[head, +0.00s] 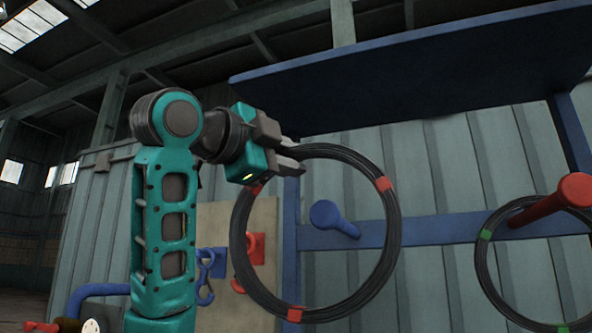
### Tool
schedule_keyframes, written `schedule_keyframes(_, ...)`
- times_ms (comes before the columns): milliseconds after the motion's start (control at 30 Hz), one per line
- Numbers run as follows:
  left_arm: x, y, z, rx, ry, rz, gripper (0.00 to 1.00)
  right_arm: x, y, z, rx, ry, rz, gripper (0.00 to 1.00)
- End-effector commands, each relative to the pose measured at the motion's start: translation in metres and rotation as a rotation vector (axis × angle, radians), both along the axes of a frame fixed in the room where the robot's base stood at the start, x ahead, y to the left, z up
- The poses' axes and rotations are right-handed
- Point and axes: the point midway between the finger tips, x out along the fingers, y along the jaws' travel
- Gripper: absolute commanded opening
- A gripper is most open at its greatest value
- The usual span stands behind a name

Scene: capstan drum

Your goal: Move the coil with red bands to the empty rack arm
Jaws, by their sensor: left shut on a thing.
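The coil with red bands (391,225) is a black ring held upright in the head view, with red bands around it. My left gripper (290,159) is shut on the coil's upper left rim. A blue rack arm (334,218) shows through the coil's opening, right of its middle, with nothing hanging on it. I cannot tell whether the coil is around the arm's tip or in front of it. My right gripper is not in view.
A coil with green bands (484,235) hangs on a red rack arm (552,199) at the right. Both arms stand out from a blue crossbar (427,230). A blue top board (420,80) overhangs them. Red and blue hooks show at the lower left.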

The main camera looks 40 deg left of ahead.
Motion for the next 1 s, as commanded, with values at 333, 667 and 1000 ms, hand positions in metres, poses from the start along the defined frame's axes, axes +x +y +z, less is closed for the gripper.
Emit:
schedule_keyframes(333,-0.042,-0.009,0.006,-0.002,-0.012,0.000,0.00,-0.002,0.000,-0.003,0.004,0.004,-0.005,0.43)
schedule_keyframes(667,-0.057,-0.013,0.007,-0.004,-0.008,0.001,0.00,-0.002,0.001,-0.004,0.006,0.005,-0.007,0.43)
schedule_keyframes(1000,-0.057,-0.013,0.007,-0.004,-0.008,0.001,0.00,-0.002,0.000,-0.004,0.006,0.006,-0.007,0.43)
